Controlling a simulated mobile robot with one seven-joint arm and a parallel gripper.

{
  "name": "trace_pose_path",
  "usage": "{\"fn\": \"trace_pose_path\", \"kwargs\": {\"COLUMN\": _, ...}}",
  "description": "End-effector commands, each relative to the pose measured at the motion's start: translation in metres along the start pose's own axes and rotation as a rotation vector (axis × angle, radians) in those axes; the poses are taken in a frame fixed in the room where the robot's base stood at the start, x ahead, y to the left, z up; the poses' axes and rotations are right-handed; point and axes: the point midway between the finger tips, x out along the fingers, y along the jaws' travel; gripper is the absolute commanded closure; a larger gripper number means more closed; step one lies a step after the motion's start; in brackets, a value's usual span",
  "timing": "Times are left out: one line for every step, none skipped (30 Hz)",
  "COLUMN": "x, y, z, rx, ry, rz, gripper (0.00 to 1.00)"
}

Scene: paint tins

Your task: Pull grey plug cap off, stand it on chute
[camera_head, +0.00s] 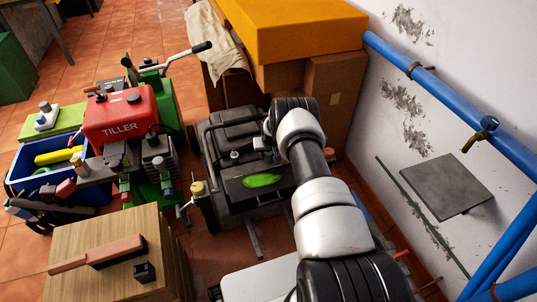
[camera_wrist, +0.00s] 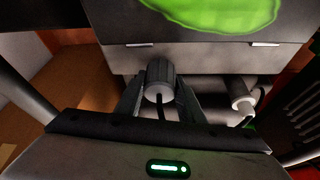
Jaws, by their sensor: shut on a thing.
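In the wrist view my gripper (camera_wrist: 160,84) is shut on a ribbed grey plug cap (camera_wrist: 160,70), with one finger on each side. A dark lead runs from the cap's near end towards the palm. The cap's far end is hidden, so I cannot tell whether it sits on a plug. Just beyond is a grey panel with a bright green patch (camera_wrist: 215,12), which looks like the chute. In the head view this dark chute (camera_head: 238,186) with the green patch is on the black mower. My arm covers the gripper and cap there.
A pale cylinder (camera_wrist: 241,101) with a black wire lies right of my gripper in the wrist view. In the head view, a red tiller (camera_head: 120,118) stands left, a wooden block (camera_head: 110,265) at lower left, cardboard boxes (camera_head: 330,95) behind, and blue pipes (camera_head: 450,100) along the right wall.

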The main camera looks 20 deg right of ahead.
Motion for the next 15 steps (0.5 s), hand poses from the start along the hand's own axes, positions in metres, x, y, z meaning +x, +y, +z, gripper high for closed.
{"fn": "trace_pose_path", "kwargs": {"x": -0.0002, "y": 0.0000, "z": -0.0003, "rx": 0.000, "ry": 0.001, "rz": 0.000, "gripper": 0.92}}
{"fn": "trace_pose_path", "kwargs": {"x": -0.0002, "y": 0.0000, "z": -0.0003, "rx": 0.000, "ry": 0.000, "rz": 0.000, "gripper": 0.92}}
{"fn": "trace_pose_path", "kwargs": {"x": -0.0002, "y": 0.0001, "z": -0.0003, "rx": 0.000, "ry": 0.001, "rz": 0.000, "gripper": 0.92}}
{"fn": "trace_pose_path", "kwargs": {"x": -0.0001, "y": 0.0000, "z": -0.0002, "rx": 0.000, "ry": 0.000, "rz": 0.000, "gripper": 0.92}}
{"fn": "trace_pose_path", "kwargs": {"x": 0.0000, "y": 0.0000, "z": -0.0002, "rx": 0.000, "ry": 0.000, "rz": 0.000, "gripper": 0.92}}
{"fn": "trace_pose_path", "kwargs": {"x": 0.0003, "y": 0.0001, "z": -0.0001, "rx": 0.000, "ry": 0.001, "rz": 0.000, "gripper": 0.92}}
{"fn": "trace_pose_path", "kwargs": {"x": 0.0006, "y": 0.0000, "z": 0.0000, "rx": 0.000, "ry": 0.001, "rz": 0.000, "gripper": 0.92}}
{"fn": "trace_pose_path", "kwargs": {"x": 0.0010, "y": 0.0001, "z": 0.0001, "rx": 0.000, "ry": 0.001, "rz": 0.000, "gripper": 0.92}}
{"fn": "trace_pose_path", "kwargs": {"x": 0.0015, "y": 0.0000, "z": 0.0003, "rx": 0.000, "ry": 0.001, "rz": 0.000, "gripper": 0.92}}
{"fn": "trace_pose_path", "kwargs": {"x": 0.0020, "y": 0.0000, "z": 0.0005, "rx": 0.000, "ry": 0.001, "rz": 0.000, "gripper": 0.92}}
{"fn": "trace_pose_path", "kwargs": {"x": 0.0025, "y": 0.0000, "z": 0.0007, "rx": 0.000, "ry": 0.000, "rz": 0.000, "gripper": 0.92}}
{"fn": "trace_pose_path", "kwargs": {"x": 0.0033, "y": 0.0000, "z": 0.0010, "rx": 0.000, "ry": 0.000, "rz": 0.000, "gripper": 0.92}}
{"fn": "trace_pose_path", "kwargs": {"x": 0.0039, "y": 0.0000, "z": 0.0013, "rx": 0.000, "ry": 0.000, "rz": 0.000, "gripper": 0.92}}
{"fn": "trace_pose_path", "kwargs": {"x": 0.0045, "y": 0.0000, "z": 0.0017, "rx": 0.000, "ry": 0.000, "rz": 0.000, "gripper": 0.92}}
{"fn": "trace_pose_path", "kwargs": {"x": 0.0053, "y": 0.0000, "z": 0.0021, "rx": 0.000, "ry": 0.000, "rz": 0.000, "gripper": 0.92}}
